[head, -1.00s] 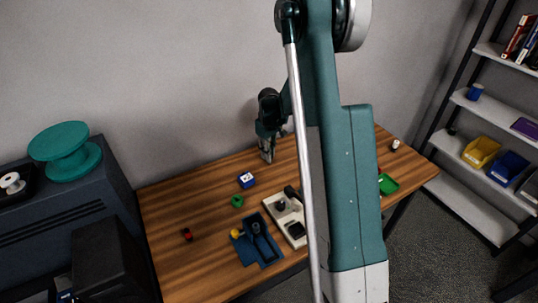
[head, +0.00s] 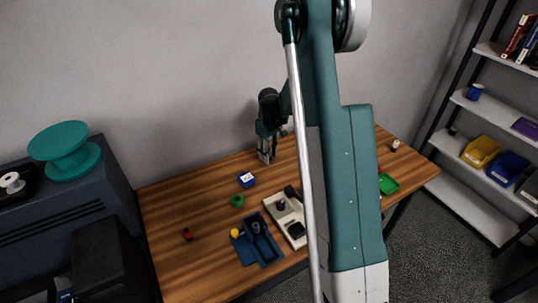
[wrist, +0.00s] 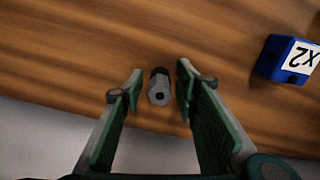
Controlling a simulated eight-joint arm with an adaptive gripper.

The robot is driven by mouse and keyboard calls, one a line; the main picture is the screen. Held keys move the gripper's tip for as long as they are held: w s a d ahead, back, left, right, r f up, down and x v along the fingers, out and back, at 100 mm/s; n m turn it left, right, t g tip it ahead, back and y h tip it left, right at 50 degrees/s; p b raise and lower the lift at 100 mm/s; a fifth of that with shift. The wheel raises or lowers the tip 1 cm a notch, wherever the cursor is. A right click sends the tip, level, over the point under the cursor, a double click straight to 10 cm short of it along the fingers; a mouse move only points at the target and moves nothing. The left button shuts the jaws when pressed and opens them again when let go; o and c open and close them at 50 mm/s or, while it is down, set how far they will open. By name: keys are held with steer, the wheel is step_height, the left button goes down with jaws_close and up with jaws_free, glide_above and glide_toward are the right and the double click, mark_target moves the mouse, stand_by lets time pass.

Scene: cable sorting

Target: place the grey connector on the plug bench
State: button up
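The grey connector (wrist: 159,88), a small grey block with a dark end and a round hole, is on the wooden table in the wrist view. My gripper (wrist: 161,78) is open, with one finger on each side of the connector and a gap to each. In the head view my gripper (head: 265,152) points down near the table's back edge by the wall; I cannot make out the connector there. Nearer the front are a beige board (head: 271,213) with black parts and a blue fixture (head: 266,258) with a dark upright piece. I cannot tell which is the plug bench.
A green ring (head: 237,201), a yellow piece (head: 235,233) and a red piece (head: 187,234) lie on the table. A green tray (head: 389,184) is at right. The left tabletop is mostly clear.

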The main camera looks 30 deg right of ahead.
step_height(320, 180, up, 12)
steer(key=shift+r+p, duration=0.1)
steer(key=shift+p, duration=0.25)
stand_by(0.4)
steer(key=shift+r, duration=0.1)
stand_by(0.5)
steer(key=s+a+r+m+t, duration=0.1)
steer(key=s+a+r+t, duration=0.2)
steer(key=s+a+r, duration=1.4)
steer(key=s+a+m+t, duration=0.1)
steer(key=s+a, duration=0.3)
steer(key=s, duration=0.6)
steer(key=s+a+r+m+t, duration=0.1)
steer(key=s+a+t, duration=0.2)
steer(key=s, duration=0.7)
steer(key=shift+s+a+r, duration=0.15)
steer(key=shift+a+r, duration=0.1)
steer(key=shift+a, duration=0.7)
